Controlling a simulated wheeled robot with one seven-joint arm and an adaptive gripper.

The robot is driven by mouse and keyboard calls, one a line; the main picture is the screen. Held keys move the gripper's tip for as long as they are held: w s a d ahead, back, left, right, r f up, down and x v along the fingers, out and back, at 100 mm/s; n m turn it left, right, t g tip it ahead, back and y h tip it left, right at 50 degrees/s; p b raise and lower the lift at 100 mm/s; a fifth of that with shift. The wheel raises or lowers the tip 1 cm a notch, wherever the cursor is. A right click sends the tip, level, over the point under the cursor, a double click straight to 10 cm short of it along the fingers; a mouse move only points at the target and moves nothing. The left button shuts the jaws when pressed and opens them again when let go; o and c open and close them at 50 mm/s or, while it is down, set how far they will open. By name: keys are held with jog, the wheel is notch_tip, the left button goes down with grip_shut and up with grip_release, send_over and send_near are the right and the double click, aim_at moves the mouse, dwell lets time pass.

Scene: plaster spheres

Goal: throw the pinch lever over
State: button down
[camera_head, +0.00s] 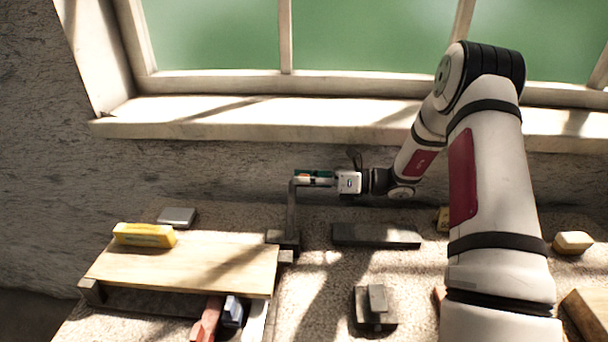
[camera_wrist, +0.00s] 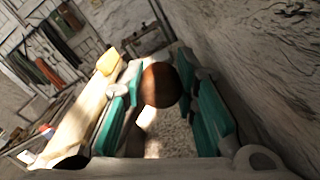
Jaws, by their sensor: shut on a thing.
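The pinch lever (camera_head: 291,207) is a thin grey upright bar on a dark block, to the right of the wooden board. Its upper end bends right into my gripper (camera_head: 308,178), which lies level in front of the wall below the window sill. In the wrist view, a brown round knob (camera_wrist: 160,86) sits between the teal fingers of my gripper (camera_wrist: 162,75). The gripper is shut on the lever's end. The fingers hide part of that end in the head view.
A wooden board (camera_head: 185,265) with a yellow box (camera_head: 145,235) is at the left. A dark flat bar (camera_head: 376,235) lies right of the lever, and a small grey block (camera_head: 376,299) is nearer. The window sill (camera_head: 250,118) juts out above.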

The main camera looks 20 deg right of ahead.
jog(key=shift+w+d+f+m, duration=0.2)
jog(key=shift+f+m, duration=0.1)
jog(key=shift+f, duration=0.1)
jog(key=c, duration=1.2)
grip_release()
jog(key=shift+f, duration=0.1)
jog(key=shift+c, duration=0.2)
jog(key=v, duration=1.2)
